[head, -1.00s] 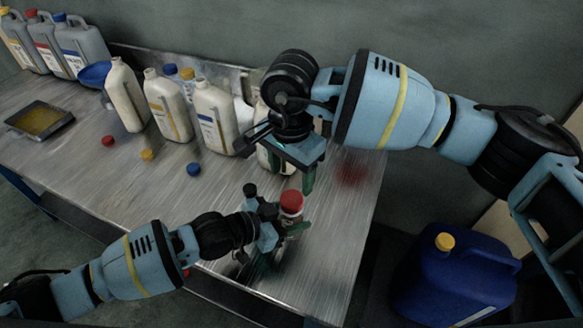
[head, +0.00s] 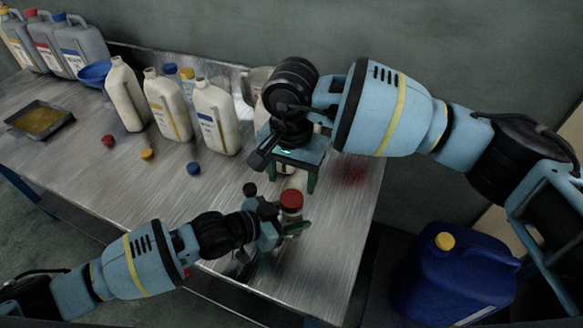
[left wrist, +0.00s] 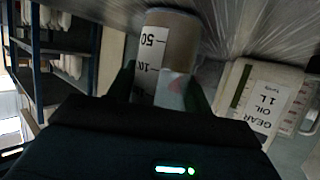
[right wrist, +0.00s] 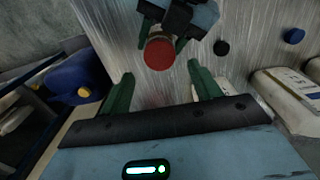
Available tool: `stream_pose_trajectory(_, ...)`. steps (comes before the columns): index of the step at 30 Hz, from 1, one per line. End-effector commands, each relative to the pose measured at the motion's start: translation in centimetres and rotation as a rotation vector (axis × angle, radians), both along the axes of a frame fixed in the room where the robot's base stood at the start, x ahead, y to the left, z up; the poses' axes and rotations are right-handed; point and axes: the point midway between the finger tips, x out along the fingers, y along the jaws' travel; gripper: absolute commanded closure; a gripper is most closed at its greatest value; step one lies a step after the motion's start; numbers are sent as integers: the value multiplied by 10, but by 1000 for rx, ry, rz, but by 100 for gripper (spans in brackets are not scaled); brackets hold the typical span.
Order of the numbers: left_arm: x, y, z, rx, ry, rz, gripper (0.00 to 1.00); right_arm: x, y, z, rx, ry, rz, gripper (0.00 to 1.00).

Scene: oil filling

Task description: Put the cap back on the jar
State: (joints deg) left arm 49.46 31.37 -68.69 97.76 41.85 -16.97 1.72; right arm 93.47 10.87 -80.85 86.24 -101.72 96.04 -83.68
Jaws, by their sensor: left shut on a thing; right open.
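The jar (head: 291,214) stands upright near the table's front, with the red cap (head: 291,198) on its top. I cannot tell whether the cap sits fully tight. My left gripper (head: 285,232) is shut around the jar body. The left wrist view shows the jar with black scale marks (left wrist: 168,50) between the fingers. My right gripper (head: 290,180) is open and empty, just behind and above the cap. In the right wrist view the red cap (right wrist: 158,53) shows from above, beyond the tips of the open fingers (right wrist: 162,85).
A black cap (right wrist: 221,47) and a blue cap (head: 193,168) lie on the metal table, with yellow (head: 147,154) and red (head: 108,141) caps farther left. Cream bottles (head: 215,115) stand at the back. A blue canister (head: 455,280) stands right of the table.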

Motion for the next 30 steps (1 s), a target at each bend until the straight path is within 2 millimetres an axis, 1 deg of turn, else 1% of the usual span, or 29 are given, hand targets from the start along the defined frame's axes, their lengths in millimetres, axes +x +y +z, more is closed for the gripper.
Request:
stream_pose_trajectory(1,0,0,-1,0,1,0,100,-1,0,-9,-1,4,-1,37)
stream_pose_trajectory(6,0,0,-1,1,1,0,100,-1,0,-34,-1,3,-2,37)
stream_pose_trajectory(12,0,0,-1,1,1,0,100,0,0,-54,0,1,-1,37)
stream_pose_trajectory(17,0,0,-1,1,1,0,100,0,0,-61,0,1,0,37)
stream_pose_trajectory(25,0,0,-1,1,1,0,100,0,0,-62,0,1,0,37)
stream_pose_trajectory(30,0,0,-1,1,1,0,100,0,0,-61,0,0,-1,60)
